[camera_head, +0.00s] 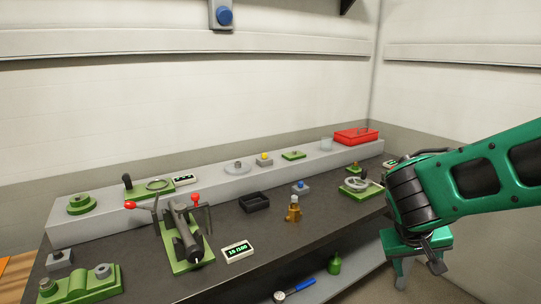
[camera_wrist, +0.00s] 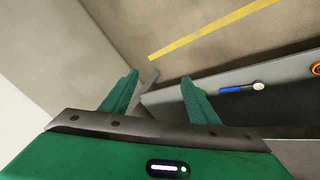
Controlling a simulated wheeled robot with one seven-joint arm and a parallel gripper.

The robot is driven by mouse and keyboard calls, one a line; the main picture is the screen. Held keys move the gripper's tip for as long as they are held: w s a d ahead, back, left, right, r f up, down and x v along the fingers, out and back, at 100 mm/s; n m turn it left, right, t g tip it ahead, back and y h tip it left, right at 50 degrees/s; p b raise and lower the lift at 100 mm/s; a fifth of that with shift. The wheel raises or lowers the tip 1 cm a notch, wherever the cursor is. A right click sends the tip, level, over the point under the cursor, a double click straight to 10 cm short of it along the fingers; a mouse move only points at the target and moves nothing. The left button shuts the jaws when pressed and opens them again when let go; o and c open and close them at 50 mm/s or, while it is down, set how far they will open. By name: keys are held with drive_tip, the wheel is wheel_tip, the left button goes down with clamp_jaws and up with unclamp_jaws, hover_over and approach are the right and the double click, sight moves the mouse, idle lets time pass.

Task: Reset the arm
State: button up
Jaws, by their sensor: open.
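My green arm reaches in from the right side of the head view. My gripper (camera_head: 418,270) hangs down in front of the right end of the workbench, clear of the bench top. In the wrist view my gripper (camera_wrist: 160,95) shows two green fingers spread apart. Nothing is between the fingers. The wrist view looks down past the bench toward the floor.
The dark workbench (camera_head: 225,275) holds a green-based press (camera_head: 185,235), a black tray (camera_head: 254,202), a brass piece (camera_head: 293,209) and a handwheel fixture (camera_head: 357,185). A red toolbox (camera_head: 356,136) stands on the raised back ledge. A lower shelf holds a blue-handled tool (camera_head: 296,290) and a green bottle (camera_head: 335,264).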

drive_tip(key=s+d+r+m+g+y, duration=0.1)
drive_tip(key=s+d+m+y, duration=0.1)
drive_tip(key=s, duration=0.8)
drive_tip(key=s+d+r+m+g+y, duration=0.1)
drive_tip(key=s+d+m+g+y, duration=0.1)
drive_tip(key=s, duration=0.7)
drive_tip(key=d+y, duration=0.1)
drive_tip(key=d, duration=0.1)
drive_tip(key=shift+s+d+r+m, duration=0.2)
drive_tip(key=shift+s+d+m, duration=0.1)
drive_tip(key=shift+s+d, duration=0.1)
drive_tip(key=shift+w+f, duration=0.25)
drive_tip(key=shift+w, duration=0.35)
idle(0.8)
drive_tip(key=shift+c, duration=0.6)
